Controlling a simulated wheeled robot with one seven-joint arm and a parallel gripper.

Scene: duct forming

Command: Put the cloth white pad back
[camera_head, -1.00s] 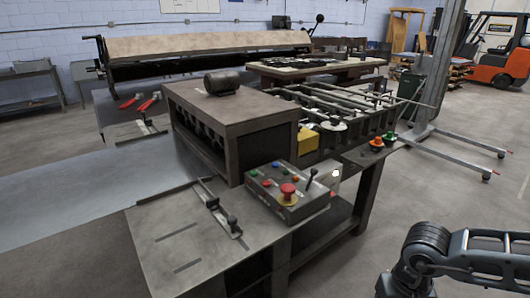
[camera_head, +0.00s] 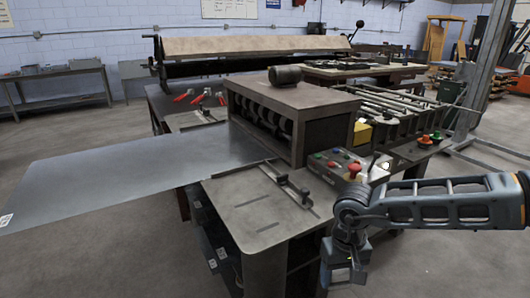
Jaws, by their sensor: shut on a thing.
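My gripper (camera_head: 343,276) hangs at the end of my arm at the lower right, fingers down, in front of the machine table's near right corner. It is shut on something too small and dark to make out. I cannot clearly identify a cloth white pad. A small whitish spot (camera_head: 385,166) shows at the right end of the control box (camera_head: 340,163), beside the lever; I cannot tell if it is cloth or a lamp. My gripper is apart from it, lower and nearer.
The machine table (camera_head: 245,205) carries a roller housing (camera_head: 295,92) and a guide bar (camera_head: 290,187). A large sheet of metal (camera_head: 120,175) juts out left. A red button (camera_head: 354,170) tops the control box. Clear floor (camera_head: 90,265) lies at the lower left.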

